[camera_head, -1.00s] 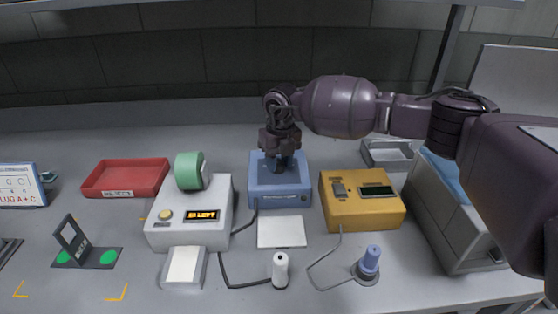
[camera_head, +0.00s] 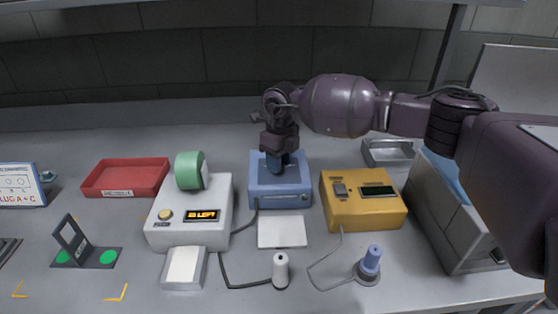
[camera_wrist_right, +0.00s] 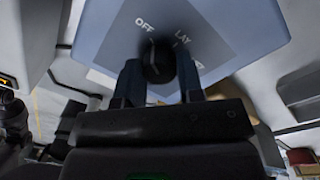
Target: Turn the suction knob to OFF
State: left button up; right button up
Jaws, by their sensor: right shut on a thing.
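The suction knob (camera_wrist_right: 158,62) is a dark round knob on the grey label plate of a blue box (camera_head: 281,196). In the right wrist view the word OFF is printed to the upper left of the knob and a word starting LAY to its upper right. A small light mark at the knob's top edge lies between the two words; its exact setting is hard to read. My right gripper (camera_head: 276,168) points down onto the box top, its two fingers on either side of the knob, shut on it. In the head view the gripper hides the knob. My left gripper is out of view.
A white label printer (camera_head: 191,235) with a green roll stands left of the blue box, and a yellow box (camera_head: 361,212) stands to its right. A red tray (camera_head: 124,178) lies farther left. A white pad (camera_head: 282,232) and corded tools lie in front.

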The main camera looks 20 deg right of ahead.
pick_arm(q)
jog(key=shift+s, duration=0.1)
pick_arm(e)
jog(key=o, duration=0.9)
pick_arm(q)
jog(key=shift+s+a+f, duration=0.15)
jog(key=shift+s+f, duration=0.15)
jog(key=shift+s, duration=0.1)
pick_arm(e)
jog(key=shift+r, duration=0.25)
pick_arm(q)
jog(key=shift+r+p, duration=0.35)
jog(key=shift+p, duration=0.15)
pick_arm(e)
jog(key=r, duration=1)
jog(key=shift+w+d+r, duration=0.15)
jog(key=shift+d+r, duration=0.05)
